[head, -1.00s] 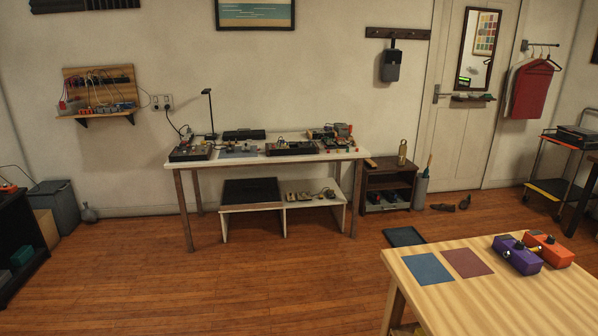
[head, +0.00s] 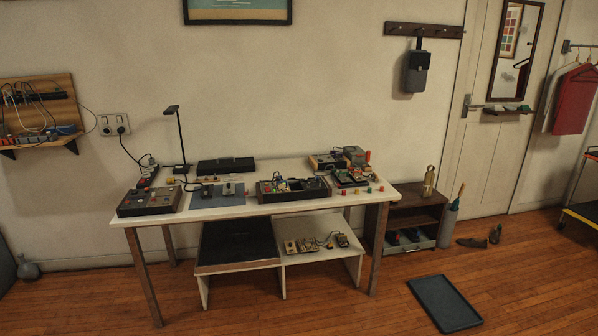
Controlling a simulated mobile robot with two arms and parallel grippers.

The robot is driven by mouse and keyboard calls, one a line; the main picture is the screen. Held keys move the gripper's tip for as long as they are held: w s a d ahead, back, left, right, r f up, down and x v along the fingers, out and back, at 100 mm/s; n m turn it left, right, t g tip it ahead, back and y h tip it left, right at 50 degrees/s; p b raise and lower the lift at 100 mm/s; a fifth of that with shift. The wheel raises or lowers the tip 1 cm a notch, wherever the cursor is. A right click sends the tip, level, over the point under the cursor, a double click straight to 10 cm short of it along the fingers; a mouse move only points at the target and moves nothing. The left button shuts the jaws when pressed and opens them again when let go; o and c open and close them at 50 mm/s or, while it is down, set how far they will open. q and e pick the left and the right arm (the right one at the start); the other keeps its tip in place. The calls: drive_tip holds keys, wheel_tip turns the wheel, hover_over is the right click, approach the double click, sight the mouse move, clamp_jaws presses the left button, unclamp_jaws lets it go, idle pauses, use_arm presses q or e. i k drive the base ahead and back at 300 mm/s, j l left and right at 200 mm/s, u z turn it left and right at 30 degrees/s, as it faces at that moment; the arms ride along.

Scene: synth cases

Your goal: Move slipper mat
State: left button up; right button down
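A dark blue-grey mat with a raised rim (head: 445,303) lies flat on the wooden floor at the lower right, in front of the small brown shelf. It looks like the slipper mat, and nothing lies on it. A dark pair of slippers or shoes lies on the floor farther back, one piece (head: 472,243) left of the other (head: 495,234). They are apart from the mat. Neither of my grippers is in view.
A white-topped workbench (head: 240,209) with electronics stands at the centre, a low white shelf unit (head: 325,255) under it. The brown shelf (head: 408,197), a grey umbrella holder (head: 447,228) and a door (head: 483,150) are behind the mat. Floor around the mat is clear.

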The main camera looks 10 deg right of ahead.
sight(450, 311)
drive_tip(key=i+z, duration=0.25)
drive_tip(key=i, duration=0.35)
drive_tip(key=i+j+z, duration=0.1)
drive_tip(key=i+z, duration=0.15)
drive_tip(key=i, duration=0.3)
drive_tip(key=i+j+z, duration=0.25)
drive_tip(key=i, duration=0.35)
drive_tip(key=i+l+z, duration=0.35)
drive_tip(key=i, duration=0.15)
drive_tip(key=i+l+z, duration=0.1)
drive_tip(key=i+z, duration=0.25)
drive_tip(key=i, duration=0.2)
